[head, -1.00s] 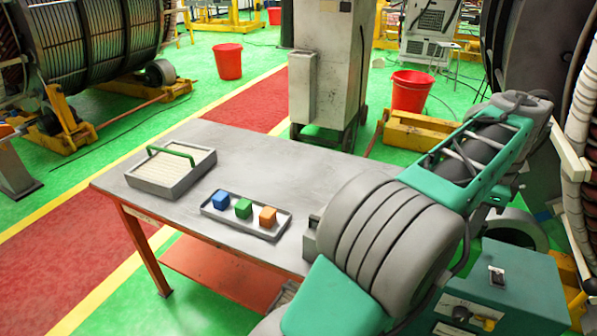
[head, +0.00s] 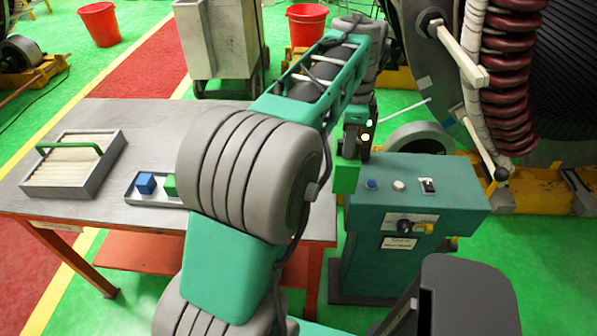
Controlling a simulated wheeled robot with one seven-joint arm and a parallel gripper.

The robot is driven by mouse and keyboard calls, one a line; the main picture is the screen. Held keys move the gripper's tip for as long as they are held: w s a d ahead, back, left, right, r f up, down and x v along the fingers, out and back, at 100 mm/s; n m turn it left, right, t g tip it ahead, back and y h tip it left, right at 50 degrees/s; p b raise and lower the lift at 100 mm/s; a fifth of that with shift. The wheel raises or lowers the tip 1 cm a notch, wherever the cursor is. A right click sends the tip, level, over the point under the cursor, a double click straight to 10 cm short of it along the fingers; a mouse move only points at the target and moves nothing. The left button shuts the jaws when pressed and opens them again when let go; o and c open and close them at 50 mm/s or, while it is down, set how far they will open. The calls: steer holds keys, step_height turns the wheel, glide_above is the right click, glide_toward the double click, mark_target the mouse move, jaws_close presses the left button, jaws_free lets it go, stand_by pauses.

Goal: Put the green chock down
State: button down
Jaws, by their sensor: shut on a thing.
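My gripper (head: 354,144) hangs down from the arm's far end, right of the table. It is shut on the green chock (head: 345,178), a bright green block held below it. The chock shows just in front of the left back corner of the teal control box (head: 430,200). I cannot tell whether the chock touches the box. The fingers are small and dark, and their exact grip is hard to make out.
The grey table (head: 140,118) stands left, with a slatted tray (head: 84,192) and a small tray holding a blue cube (head: 145,183) and a partly hidden green cube (head: 169,186). The box top has buttons and a switch. A coil-wound machine (head: 510,80) stands right.

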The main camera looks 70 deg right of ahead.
steer(key=w+a+f+p, duration=0.2)
steer(key=w+a+f, duration=0.1)
steer(key=w+f, duration=0.6)
steer(key=shift+f, duration=0.95)
steer(key=shift+a, duration=0.1)
steer(key=shift+f, duration=0.2)
steer(key=c, duration=1.4)
jaws_free()
steer(key=shift+o, duration=0.2)
